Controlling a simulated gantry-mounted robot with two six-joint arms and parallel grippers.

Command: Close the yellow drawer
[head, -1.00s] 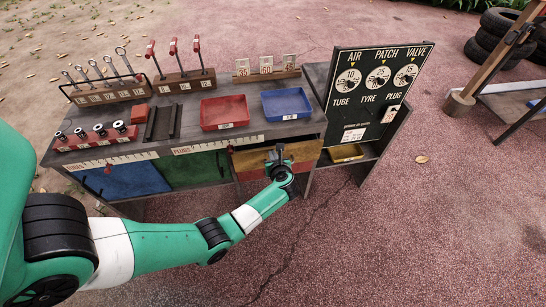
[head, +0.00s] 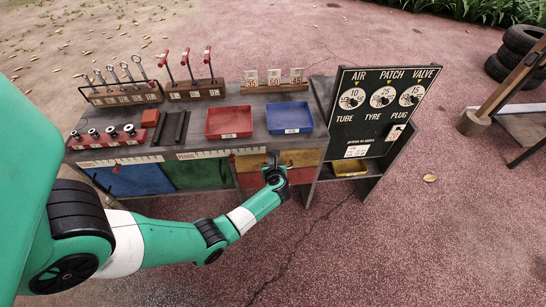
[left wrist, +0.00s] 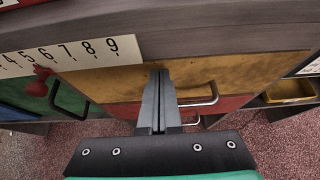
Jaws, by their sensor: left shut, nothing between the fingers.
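The yellow drawer (head: 301,158) is at the upper right of the cart's front, under the tabletop. Its front looks about flush with the cart in the left wrist view (left wrist: 235,74), though a small gap cannot be ruled out. Its metal handle (left wrist: 205,98) is right of my fingers. My left gripper (head: 272,160) is shut and empty. In the left wrist view its fingertips (left wrist: 159,74) are at the yellow front, left of the handle; whether they touch it cannot be told. My right gripper is not in view.
A red drawer (head: 303,176) lies below the yellow one. Green (head: 195,174) and blue (head: 140,180) fronts are to the left. A red tray (head: 229,121) and a blue tray (head: 290,117) stand on top. A black sign board (head: 382,112) stands at the right. The floor in front is clear.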

